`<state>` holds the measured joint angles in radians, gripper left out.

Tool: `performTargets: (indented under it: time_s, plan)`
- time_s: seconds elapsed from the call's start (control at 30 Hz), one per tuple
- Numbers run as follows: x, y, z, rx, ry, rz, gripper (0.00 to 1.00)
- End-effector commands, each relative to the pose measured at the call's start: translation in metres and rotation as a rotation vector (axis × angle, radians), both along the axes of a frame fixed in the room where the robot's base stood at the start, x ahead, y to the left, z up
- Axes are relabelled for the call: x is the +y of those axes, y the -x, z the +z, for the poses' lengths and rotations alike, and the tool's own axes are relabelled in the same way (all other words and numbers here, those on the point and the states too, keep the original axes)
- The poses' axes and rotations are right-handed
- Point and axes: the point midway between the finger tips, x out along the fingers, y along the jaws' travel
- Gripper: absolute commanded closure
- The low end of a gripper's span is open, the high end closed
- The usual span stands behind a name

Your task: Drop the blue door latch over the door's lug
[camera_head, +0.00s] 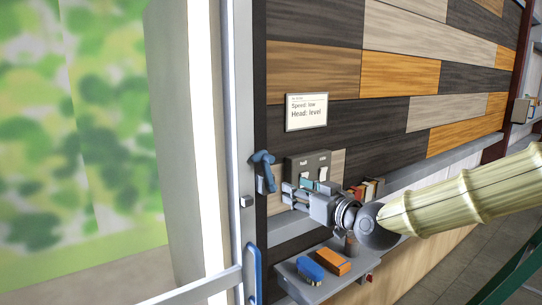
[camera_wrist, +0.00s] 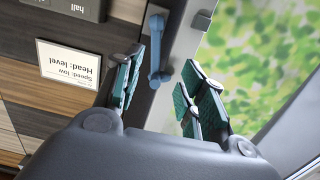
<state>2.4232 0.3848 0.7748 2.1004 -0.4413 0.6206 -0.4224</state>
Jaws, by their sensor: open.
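The blue door latch (camera_head: 263,160) is on the dark frame post beside the door edge, its thick head at the top and a narrower part below. The lug (camera_head: 246,201) is a small grey block on the door edge, below and left of the latch and apart from it. My gripper (camera_head: 289,193) is open, just right of the latch in the head view. In the wrist view, which is upside down, the latch (camera_wrist: 156,45) appears between the open fingertips of my gripper (camera_wrist: 163,62). Contact cannot be told. The lug (camera_wrist: 201,21) lies beyond the right finger.
A grey switch box (camera_head: 307,165) is on the wall close behind my gripper. A sign (camera_head: 306,111) hangs above. Below, a grey shelf holds a blue brush-like object (camera_head: 310,271) and an orange block (camera_head: 333,261). A blue door handle (camera_head: 252,275) is below the lug.

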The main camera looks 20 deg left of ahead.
Motion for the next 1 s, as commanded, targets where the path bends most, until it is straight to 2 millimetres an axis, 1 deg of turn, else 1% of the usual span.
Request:
performTargets:
  time_s: [0.03,0.1,0.2,0.37,0.8,1.0]
  plan:
    - [0.003,0.001,0.023,-0.032,-0.008,0.007,0.59]
    - [0.005,0.002,0.041,-0.062,-0.015,0.013,0.59]
    - [0.008,0.003,0.056,-0.086,-0.019,0.018,0.59]
    - [0.018,-0.004,0.058,-0.088,-0.019,0.021,0.59]
    - [0.07,-0.045,0.059,-0.086,-0.019,0.019,0.59]
    - [0.086,-0.058,0.058,-0.087,-0.019,0.02,0.59]
